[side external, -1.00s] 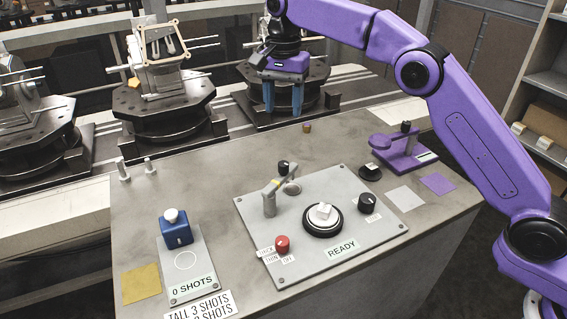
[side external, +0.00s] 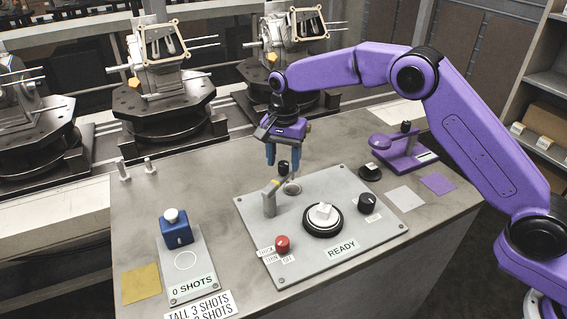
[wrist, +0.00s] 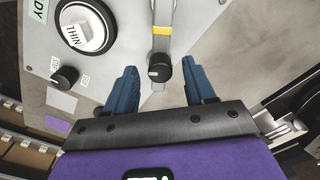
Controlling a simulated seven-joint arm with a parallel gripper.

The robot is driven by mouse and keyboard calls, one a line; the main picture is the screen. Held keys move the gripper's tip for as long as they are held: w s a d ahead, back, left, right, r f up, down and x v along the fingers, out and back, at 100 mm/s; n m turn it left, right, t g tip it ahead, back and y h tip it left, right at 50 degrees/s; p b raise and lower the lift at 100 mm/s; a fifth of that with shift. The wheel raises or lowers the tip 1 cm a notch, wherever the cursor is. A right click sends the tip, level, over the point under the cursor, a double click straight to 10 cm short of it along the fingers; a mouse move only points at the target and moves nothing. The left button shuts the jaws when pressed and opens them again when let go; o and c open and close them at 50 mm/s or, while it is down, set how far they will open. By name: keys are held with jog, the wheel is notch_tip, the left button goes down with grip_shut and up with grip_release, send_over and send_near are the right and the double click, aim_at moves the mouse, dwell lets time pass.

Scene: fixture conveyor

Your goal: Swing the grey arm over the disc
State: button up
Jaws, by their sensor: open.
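The grey arm (side external: 269,204) stands on the grey panel, with a yellow band and a black knob (side external: 283,167) at its free end. That end points back, away from the disc (side external: 323,230). The disc is round with a black rim and carries a white piece marked THIN in the wrist view (wrist: 74,35). My gripper (side external: 282,163) is open above the back of the panel. In the wrist view the knob (wrist: 159,68) sits between my two blue fingers, with a gap on each side. The grey arm (wrist: 162,40) runs away from the knob there.
The panel (side external: 365,250) has a red knob (side external: 282,243), a black dial (side external: 367,203) and a READY label. A blue block (side external: 176,230) stands at left. A purple stand (side external: 404,150) is at back right. Fixtures on the conveyor (side external: 165,95) line the back.

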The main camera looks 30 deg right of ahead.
jog(key=shift+f, duration=0.9)
grip_shut()
